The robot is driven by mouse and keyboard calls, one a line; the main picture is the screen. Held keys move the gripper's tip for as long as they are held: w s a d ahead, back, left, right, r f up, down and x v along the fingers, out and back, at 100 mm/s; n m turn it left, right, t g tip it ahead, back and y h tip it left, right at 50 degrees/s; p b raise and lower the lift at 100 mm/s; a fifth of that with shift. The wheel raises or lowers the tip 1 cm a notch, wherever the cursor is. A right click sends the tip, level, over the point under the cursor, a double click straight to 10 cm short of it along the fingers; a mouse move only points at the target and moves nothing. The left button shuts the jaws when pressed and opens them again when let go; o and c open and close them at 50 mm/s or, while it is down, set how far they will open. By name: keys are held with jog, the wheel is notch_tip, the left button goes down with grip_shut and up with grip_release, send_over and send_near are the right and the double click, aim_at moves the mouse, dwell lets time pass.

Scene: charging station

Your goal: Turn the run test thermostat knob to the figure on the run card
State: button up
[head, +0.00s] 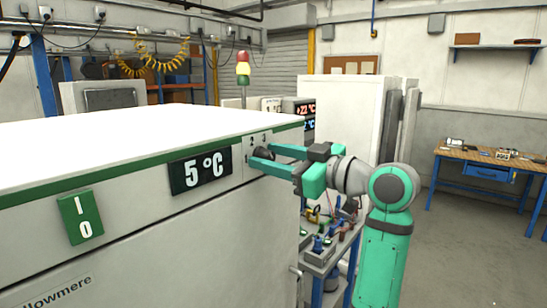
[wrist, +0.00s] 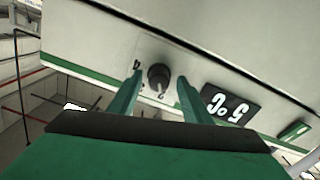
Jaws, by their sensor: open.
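The dark round thermostat knob (head: 264,154) is on the front panel of the white cabinet, right of the 5 °C display (head: 200,171). Small figures are printed around it. My green gripper (head: 260,157) is open, with one finger on either side of the knob. In the wrist view the knob (wrist: 158,74) shows between the tips of my gripper (wrist: 160,80), with gaps to both fingers. A small pale mark shows on the knob; the figure it points at is too small to tell. I cannot make out a run card.
A green I/O switch (head: 80,217) is on the cabinet front at left. A cart (head: 325,262) with small parts stands below my arm. A blue workbench (head: 487,170) is at the far right, with clear floor before it.

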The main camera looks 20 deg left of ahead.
jog(key=shift+d, duration=0.1)
jog(key=c, duration=1)
jog(key=shift+f, duration=0.1)
jog(key=shift+c, duration=0.2)
jog(key=m, duration=0.4)
jog(key=shift+w+d+m, duration=0.1)
jog(key=shift+m, duration=0.3)
jog(key=m, duration=0.5)
jog(key=shift+w, duration=0.15)
jog(key=m, duration=0.7)
jog(key=shift+w+m, duration=0.1)
jog(key=shift+m, duration=0.3)
jog(key=shift+d+m, duration=0.15)
jog(key=shift+m, duration=0.75)
jog(key=shift+f+m, duration=0.15)
jog(key=shift+m, duration=2.15)
